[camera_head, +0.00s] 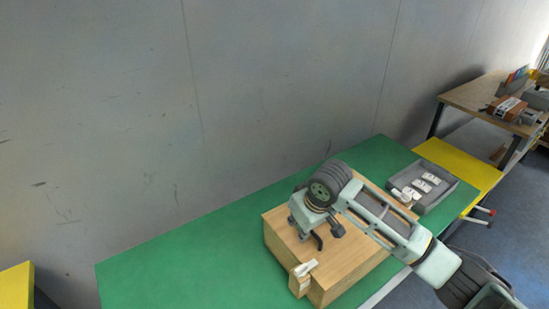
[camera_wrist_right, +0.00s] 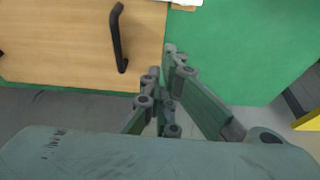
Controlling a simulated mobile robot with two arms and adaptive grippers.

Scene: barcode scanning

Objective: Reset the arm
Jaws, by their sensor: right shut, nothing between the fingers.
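My right arm enters the head view from the lower right and reaches over a wooden box. Its right gripper (camera_head: 322,235) hangs above the box. In the right wrist view the fingers of the right gripper (camera_wrist_right: 168,75) are shut, with nothing between them. A dark curved handle-like piece (camera_head: 318,241) shows just below the gripper. It also shows in the wrist view (camera_wrist_right: 117,38) against the wood, apart from the fingers. My left gripper is not in view.
The wooden box (camera_head: 278,238) stands on a green table (camera_head: 165,275). A small white item (camera_head: 304,268) sits at its front corner. A grey tray (camera_head: 452,190) with several white items lies at right. A grey wall is behind. The table's left part is clear.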

